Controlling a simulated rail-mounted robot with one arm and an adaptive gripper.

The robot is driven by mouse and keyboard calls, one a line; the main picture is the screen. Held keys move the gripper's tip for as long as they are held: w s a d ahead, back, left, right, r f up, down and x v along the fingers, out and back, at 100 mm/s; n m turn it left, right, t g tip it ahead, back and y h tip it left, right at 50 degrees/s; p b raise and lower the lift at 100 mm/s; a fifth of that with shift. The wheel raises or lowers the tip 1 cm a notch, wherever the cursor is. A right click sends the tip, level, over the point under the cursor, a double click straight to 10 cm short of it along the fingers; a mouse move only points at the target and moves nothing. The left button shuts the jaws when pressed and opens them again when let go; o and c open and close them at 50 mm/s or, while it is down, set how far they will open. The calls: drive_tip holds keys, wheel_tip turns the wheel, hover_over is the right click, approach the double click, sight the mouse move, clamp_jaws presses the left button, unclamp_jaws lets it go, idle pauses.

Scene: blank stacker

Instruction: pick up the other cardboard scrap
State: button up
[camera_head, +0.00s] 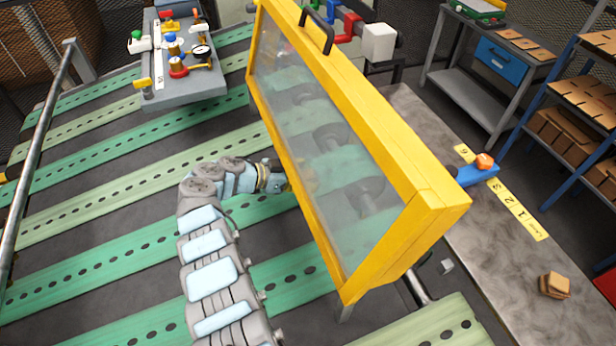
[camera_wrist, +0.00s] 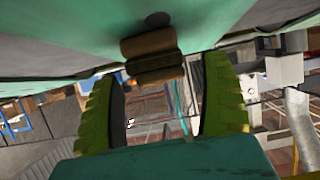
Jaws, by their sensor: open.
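A brown, folded or rolled-looking piece that looks like a cardboard scrap (camera_wrist: 152,66) shows in the wrist view against the green belt surface at the top. It lies just ahead of and between my gripper's fingertips (camera_wrist: 162,78). The yellow-green fingers are spread apart, one on each side, with nothing clamped between them. I cannot tell if the piece is one scrap or two lying together. In the head view my gripper (camera_head: 280,180) reaches to the left edge of a yellow-framed guard (camera_head: 400,130); its tips and the scrap are hard to make out through the cloudy panel.
Green perforated belts (camera_head: 120,255) run under my arm. A grey manifold with valves and a gauge (camera_head: 185,80) stands at the back left. On the right, a grey bench top (camera_head: 500,255) holds a small brown stack (camera_head: 555,285) and a blue slider with an orange knob (camera_head: 478,172).

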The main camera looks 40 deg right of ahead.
drive_tip(key=shift+x, duration=1.7)
drive_tip(key=shift+r, duration=0.1)
drive_tip(key=c, duration=0.9)
